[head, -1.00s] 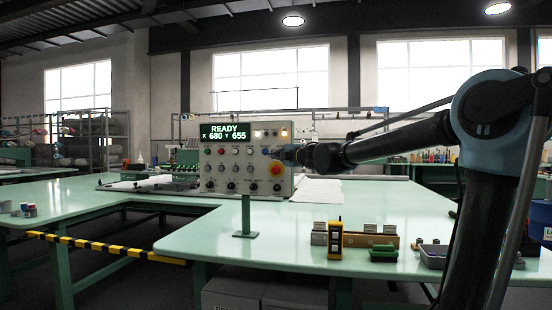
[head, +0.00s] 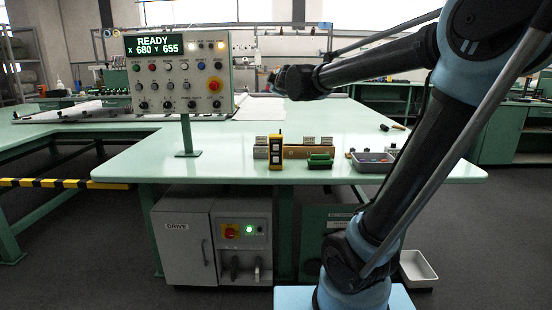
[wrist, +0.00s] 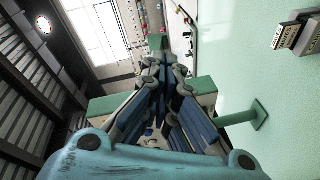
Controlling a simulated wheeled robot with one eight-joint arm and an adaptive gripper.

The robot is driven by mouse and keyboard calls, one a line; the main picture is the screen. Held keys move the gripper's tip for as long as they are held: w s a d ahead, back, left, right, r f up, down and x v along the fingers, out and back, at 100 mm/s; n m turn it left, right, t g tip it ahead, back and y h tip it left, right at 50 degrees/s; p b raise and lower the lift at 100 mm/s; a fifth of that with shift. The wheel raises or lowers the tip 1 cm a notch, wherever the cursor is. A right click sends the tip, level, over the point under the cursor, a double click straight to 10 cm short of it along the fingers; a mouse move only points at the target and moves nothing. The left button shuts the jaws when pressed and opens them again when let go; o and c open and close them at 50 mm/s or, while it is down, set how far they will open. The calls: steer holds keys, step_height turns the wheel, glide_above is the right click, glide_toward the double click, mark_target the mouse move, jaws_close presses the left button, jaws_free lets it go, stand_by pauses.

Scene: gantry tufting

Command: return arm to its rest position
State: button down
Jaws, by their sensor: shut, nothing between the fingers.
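My arm reaches in from the right in the head view, with my gripper (head: 273,80) at its far end, in the air just right of the control panel (head: 180,72). In the wrist view the fingers of my gripper (wrist: 163,62) come together at the tips, shut and empty. The panel stands on a green post and shows "READY X 680 Y 655" above rows of knobs and a red stop button (head: 214,84). The head view does not show whether the gripper touches anything.
Below my arm is the pale green table (head: 225,155). Near its front edge are a yellow handheld device (head: 276,153), a green block (head: 320,161) and a grey tray (head: 372,161). A drive cabinet (head: 183,240) stands underneath. A striped barrier (head: 55,183) is at left.

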steer(key=s+d+f+m+g+h, duration=0.3)
steer(key=s+d+f+m, duration=0.3)
steer(key=d+f, duration=0.4)
steer(key=s+d+f+m+g+h, duration=0.3)
steer(key=s+d+f+m+h, duration=0.1)
steer(key=s+d+f, duration=0.55)
steer(key=s+f+m+g+y, duration=0.3)
steer(key=s+f+m+g, duration=0.2)
steer(key=s+f, duration=1.5)
steer(key=s+d+g, duration=0.1)
steer(key=s+g, duration=0.2)
steer(key=shift+m, duration=0.3)
steer(key=shift+w+f, duration=0.15)
steer(key=shift+w, duration=0.3)
steer(key=shift+s, duration=0.2)
